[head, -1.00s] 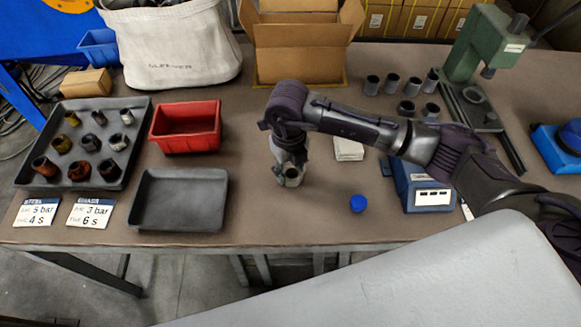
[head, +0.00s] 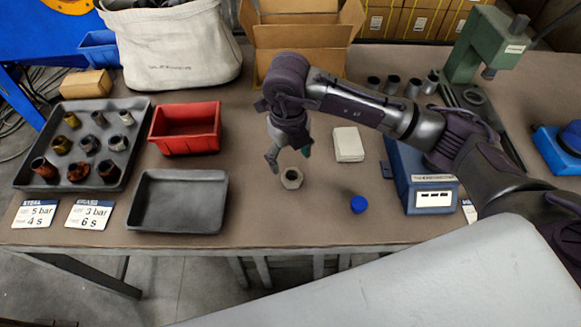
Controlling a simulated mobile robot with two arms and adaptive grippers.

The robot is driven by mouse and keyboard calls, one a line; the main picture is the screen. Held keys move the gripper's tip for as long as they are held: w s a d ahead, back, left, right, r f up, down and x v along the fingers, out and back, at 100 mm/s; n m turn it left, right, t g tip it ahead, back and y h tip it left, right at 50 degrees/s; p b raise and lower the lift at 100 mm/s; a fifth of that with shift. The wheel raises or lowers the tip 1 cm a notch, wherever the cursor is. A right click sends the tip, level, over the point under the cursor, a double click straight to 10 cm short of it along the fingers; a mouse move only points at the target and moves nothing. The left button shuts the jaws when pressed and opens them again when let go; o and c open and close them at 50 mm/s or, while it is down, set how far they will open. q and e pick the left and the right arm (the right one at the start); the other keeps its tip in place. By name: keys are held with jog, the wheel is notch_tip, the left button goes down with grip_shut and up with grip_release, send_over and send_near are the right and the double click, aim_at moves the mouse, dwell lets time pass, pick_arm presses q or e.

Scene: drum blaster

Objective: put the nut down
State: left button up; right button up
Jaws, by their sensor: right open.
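A grey hex nut (head: 291,179) lies flat on the brown table, in front of the brown box and right of the empty grey tray. My right gripper (head: 288,158) points down just above and behind the nut. Its jaws are open and apart from the nut, with one finger showing at the nut's upper left. The other finger is partly hidden by the wrist. My left gripper is not in view.
The empty grey tray (head: 180,228) and a red bin (head: 186,128) stand to the left. A tray of rusty parts (head: 22,181) is far left.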

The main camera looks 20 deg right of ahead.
notch_tip(320, 180, up, 6)
jog(key=shift+r, duration=0.25)
